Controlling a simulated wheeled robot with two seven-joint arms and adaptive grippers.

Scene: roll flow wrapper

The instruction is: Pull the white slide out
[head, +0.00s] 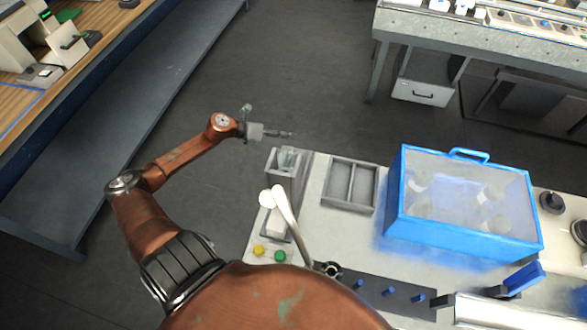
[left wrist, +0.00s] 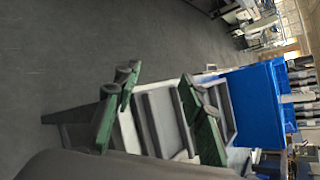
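I cannot tell for sure which part is the white slide; a white block (head: 277,221) also sits in a slot below this bay. My left gripper (head: 285,134) hovers just above and behind the bay in the head view. In the left wrist view its two green fingers (left wrist: 158,82) are spread apart, with a pale grey-walled box (left wrist: 163,122) showing beyond and between them. Nothing is visibly held. My right gripper is not in view.
A pale bent lever (head: 288,215) rises beside the white block. Yellow and green buttons (head: 269,253) are below. A divided grey tray (head: 351,185) and a blue-framed clear cover (head: 465,205) stand to the right. Open floor (head: 270,70) lies behind the gripper.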

